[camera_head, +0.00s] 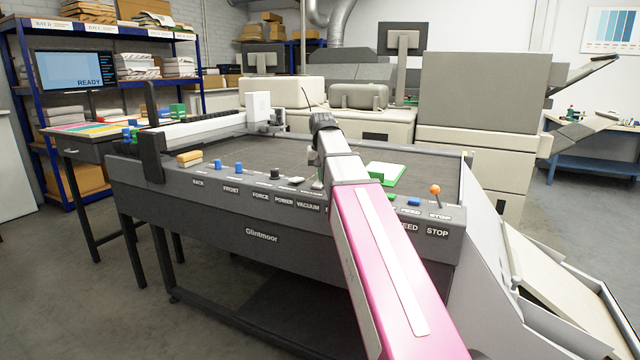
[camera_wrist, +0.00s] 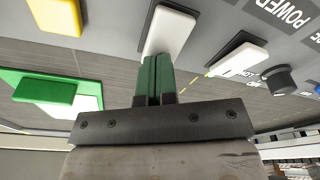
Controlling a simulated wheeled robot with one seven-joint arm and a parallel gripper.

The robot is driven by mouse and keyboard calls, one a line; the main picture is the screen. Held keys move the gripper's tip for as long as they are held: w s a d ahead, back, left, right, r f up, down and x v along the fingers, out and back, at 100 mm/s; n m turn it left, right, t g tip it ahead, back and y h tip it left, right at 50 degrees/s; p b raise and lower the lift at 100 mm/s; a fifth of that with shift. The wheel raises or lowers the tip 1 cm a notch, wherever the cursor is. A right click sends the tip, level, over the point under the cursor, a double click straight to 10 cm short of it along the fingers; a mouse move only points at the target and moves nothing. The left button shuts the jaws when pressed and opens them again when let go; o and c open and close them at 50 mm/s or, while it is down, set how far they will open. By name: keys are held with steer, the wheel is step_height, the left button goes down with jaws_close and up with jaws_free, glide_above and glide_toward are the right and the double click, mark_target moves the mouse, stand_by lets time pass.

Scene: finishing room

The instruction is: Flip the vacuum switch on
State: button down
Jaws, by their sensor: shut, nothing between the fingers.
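The vacuum switch is a white rocker (camera_wrist: 170,30) in a dark frame on the sloping control panel, seen at top centre in the wrist view. The VACUUM label (camera_head: 308,206) shows in the head view, but the switch there is largely hidden by my arm and gripper. My gripper (camera_wrist: 157,60) is shut and empty, its green fingertips together at the near end of the rocker. I cannot tell whether they touch it, nor which way the rocker is set. In the head view my gripper (camera_head: 318,182) points down at the panel.
The white power rocker (camera_head: 296,181) and black force knob (camera_head: 274,174) stand close by. A stop lever with an orange ball (camera_head: 435,189) rises at the right. A green-and-white block (camera_head: 386,172) lies on the table behind.

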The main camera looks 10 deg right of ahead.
steer(key=shift+f, duration=0.15)
steer(key=shift+r, duration=3.5)
